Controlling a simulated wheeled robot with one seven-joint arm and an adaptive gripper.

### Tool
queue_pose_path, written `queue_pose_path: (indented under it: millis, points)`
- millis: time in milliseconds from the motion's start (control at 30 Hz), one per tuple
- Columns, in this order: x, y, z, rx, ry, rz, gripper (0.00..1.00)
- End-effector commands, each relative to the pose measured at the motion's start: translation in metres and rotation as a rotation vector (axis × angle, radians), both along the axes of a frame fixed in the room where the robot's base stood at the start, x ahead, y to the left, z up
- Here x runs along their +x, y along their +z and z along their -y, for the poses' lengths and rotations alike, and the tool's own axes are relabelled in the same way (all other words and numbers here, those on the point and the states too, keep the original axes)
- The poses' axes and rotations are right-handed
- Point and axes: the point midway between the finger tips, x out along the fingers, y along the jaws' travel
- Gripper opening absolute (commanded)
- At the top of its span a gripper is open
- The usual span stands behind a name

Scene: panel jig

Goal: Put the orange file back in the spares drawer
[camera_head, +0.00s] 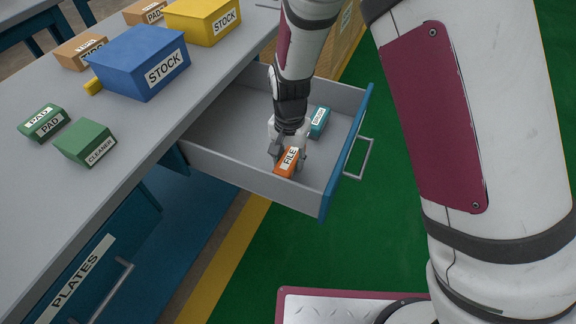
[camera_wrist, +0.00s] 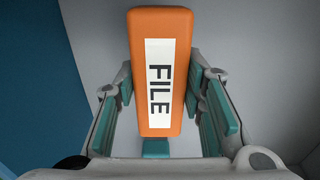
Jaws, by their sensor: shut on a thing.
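The orange file (camera_head: 287,162), a small block with a white FILE label, is held in my gripper (camera_head: 288,150). My gripper reaches down into an open drawer (camera_head: 240,178) with grey inside and a blue front. In the wrist view the file (camera_wrist: 160,72) lies between the two teal-padded fingers (camera_wrist: 160,110), its label facing the camera. The file is inside the drawer walls, low over the floor; I cannot tell whether it touches the floor. A teal block (camera_head: 319,121) with a label too small to read lies in the drawer beyond my gripper.
A shut PLATES drawer (camera_head: 90,270) is at lower left. Green floor is clear at right.

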Motion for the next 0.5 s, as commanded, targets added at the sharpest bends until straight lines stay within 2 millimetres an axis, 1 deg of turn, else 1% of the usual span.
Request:
queue_pose_path:
  millis: [133,300,367,500]
  points:
    - [0.0,-0.012,0.0,0.0,0.0,0.0,0.1]
    - [0.0,-0.035,0.0,-0.001,0.001,-0.001,0.1]
    - [0.0,-0.038,0.0,0.0,0.001,0.0,0.1]
    - [0.0,-0.037,0.0,0.002,0.001,0.002,0.1]
